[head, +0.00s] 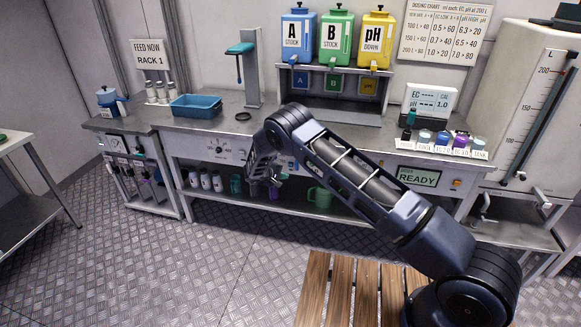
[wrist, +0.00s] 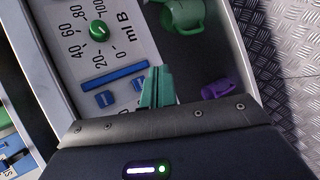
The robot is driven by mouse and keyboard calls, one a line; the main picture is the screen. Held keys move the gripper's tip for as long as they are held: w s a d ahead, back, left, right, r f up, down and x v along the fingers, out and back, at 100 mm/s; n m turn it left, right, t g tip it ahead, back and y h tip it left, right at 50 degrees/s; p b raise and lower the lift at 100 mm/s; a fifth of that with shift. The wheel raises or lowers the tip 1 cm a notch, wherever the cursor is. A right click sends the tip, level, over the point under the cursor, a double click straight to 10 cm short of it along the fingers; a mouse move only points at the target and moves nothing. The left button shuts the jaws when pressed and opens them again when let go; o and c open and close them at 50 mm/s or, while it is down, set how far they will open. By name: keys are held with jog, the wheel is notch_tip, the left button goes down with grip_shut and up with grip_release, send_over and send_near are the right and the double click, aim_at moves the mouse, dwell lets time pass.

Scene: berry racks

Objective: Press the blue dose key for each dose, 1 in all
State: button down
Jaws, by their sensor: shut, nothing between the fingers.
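The wrist view shows a light control panel (wrist: 72,55) with a green dial (wrist: 97,30) marked in ml B. Beside the dial are a long blue bar (wrist: 114,78) and two small blue keys, one (wrist: 105,98) left of my fingers and one (wrist: 137,84) close to them. I cannot tell which is the dose key. My gripper (wrist: 158,72) is shut and empty, its teal fingertips beside the closer key; contact cannot be told. In the head view my gripper (head: 266,180) is in front of the counter's front panel, and my arm hides part of that panel.
Stock tanks A (head: 298,37), B (head: 335,38) and pH (head: 375,40) stand on a shelf over the counter. A display (head: 419,177) reads READY. Bottles (head: 205,181) and a green jug (head: 319,196) stand on the lower shelf. A slatted wooden surface (head: 342,290) lies in front.

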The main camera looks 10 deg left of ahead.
send_near(292, 167)
jog(key=shift+s+d+f+x, duration=0.1)
jog(key=shift+s+x, duration=0.05)
jog(key=shift+x, duration=0.7)
jog(key=shift+s+d+f+x, duration=0.1)
jog(key=shift+s+f+x, duration=0.05)
jog(key=shift+x, duration=0.7)
jog(key=shift+s+d+f+x, duration=0.1)
jog(key=shift+s+x, duration=0.05)
jog(key=shift+x, duration=0.75)
jog(key=shift+w, duration=0.15)
jog(key=shift+w, duration=0.3)
jog(key=shift+w, duration=0.45)
dwell(0.6)
jog(key=shift+s, duration=0.9)
jog(key=shift+s, duration=0.1)
jog(key=shift+s, duration=2.4)
